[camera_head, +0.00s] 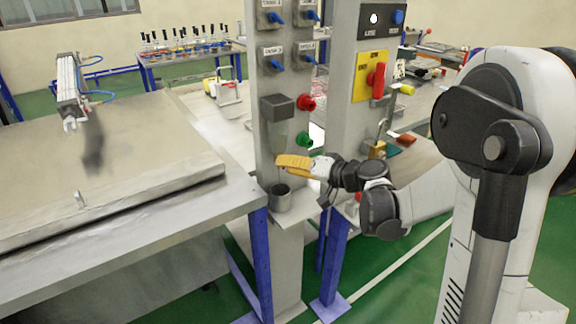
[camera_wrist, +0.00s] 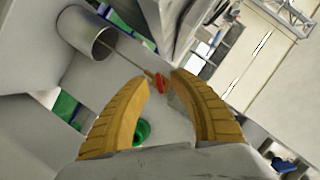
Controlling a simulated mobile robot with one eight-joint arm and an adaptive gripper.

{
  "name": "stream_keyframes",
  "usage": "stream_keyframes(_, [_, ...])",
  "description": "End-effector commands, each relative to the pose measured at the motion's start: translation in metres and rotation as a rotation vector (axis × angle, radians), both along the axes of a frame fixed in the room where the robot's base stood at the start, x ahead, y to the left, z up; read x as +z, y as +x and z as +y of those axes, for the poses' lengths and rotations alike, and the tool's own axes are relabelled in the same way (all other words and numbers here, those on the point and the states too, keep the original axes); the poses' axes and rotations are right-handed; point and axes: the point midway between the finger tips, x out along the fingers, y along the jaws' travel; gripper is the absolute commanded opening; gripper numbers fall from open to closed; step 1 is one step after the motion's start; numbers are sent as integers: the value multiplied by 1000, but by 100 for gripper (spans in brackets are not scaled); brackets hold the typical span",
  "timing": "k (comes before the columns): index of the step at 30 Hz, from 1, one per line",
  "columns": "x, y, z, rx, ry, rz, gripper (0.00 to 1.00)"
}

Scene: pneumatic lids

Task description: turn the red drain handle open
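My gripper (camera_head: 284,161) has yellow fingers and stands in front of the grey post, below a dark box and just above a metal cup (camera_head: 280,198). In the wrist view my gripper (camera_wrist: 161,79) is open, its two curved fingers apart. A small red handle (camera_wrist: 159,84) shows in the gap between the fingertips, with no clear contact on either side. A thin rod runs from near it toward the metal cup (camera_wrist: 84,32). In the head view I cannot make out this handle; my gripper seems to cover it.
A red knob (camera_head: 306,103) and a green knob (camera_head: 304,139) stick out of the post's right side. A red switch (camera_head: 376,80) on a yellow plate and a padlock (camera_head: 377,149) are right of the post. A workbench with a large lid (camera_head: 150,170) is at left.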

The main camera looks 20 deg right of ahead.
Motion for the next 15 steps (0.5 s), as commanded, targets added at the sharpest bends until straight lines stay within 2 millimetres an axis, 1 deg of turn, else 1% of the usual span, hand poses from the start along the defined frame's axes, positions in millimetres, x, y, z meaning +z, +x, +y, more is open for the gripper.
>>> stream_keyframes(2, [1, -1, -1, -1, 0, -1, 27])
stream_keyframes(5, [3, -8, -6, -2, 0, -1, 27])
stream_keyframes(8, [8, -22, -16, -4, 0, 0, 27])
stream_keyframes(15, [22, -65, -46, -4, 0, 0, 27])
